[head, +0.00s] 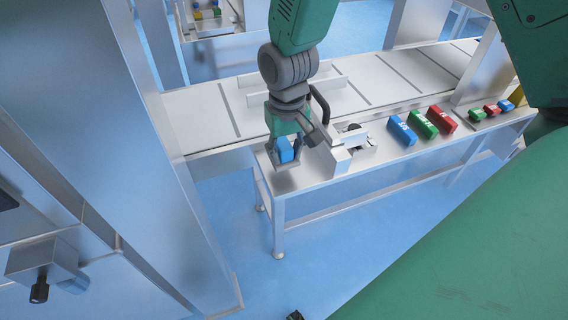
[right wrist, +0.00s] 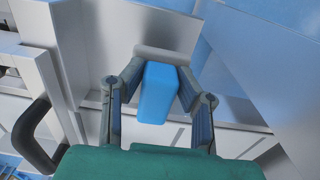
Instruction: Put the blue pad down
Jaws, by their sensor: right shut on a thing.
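My right gripper (head: 286,158) points down over the left end of the metal side table. It is shut on the blue pad (head: 286,149), a small plain blue block. In the right wrist view the blue pad (right wrist: 157,95) sits between the two fingers of the right gripper (right wrist: 158,78), in front of a grey metal plate (right wrist: 168,57). I cannot tell whether the pad touches the surface below it. My left gripper is not in view.
Right of the gripper stands a metal fixture (head: 341,157). Further right on the table (head: 320,178) lie blue (head: 403,131), green (head: 423,124) and red (head: 443,119) packs, then several smaller coloured ones. A conveyor (head: 200,112) runs behind. A tall metal panel (head: 130,150) stands at left.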

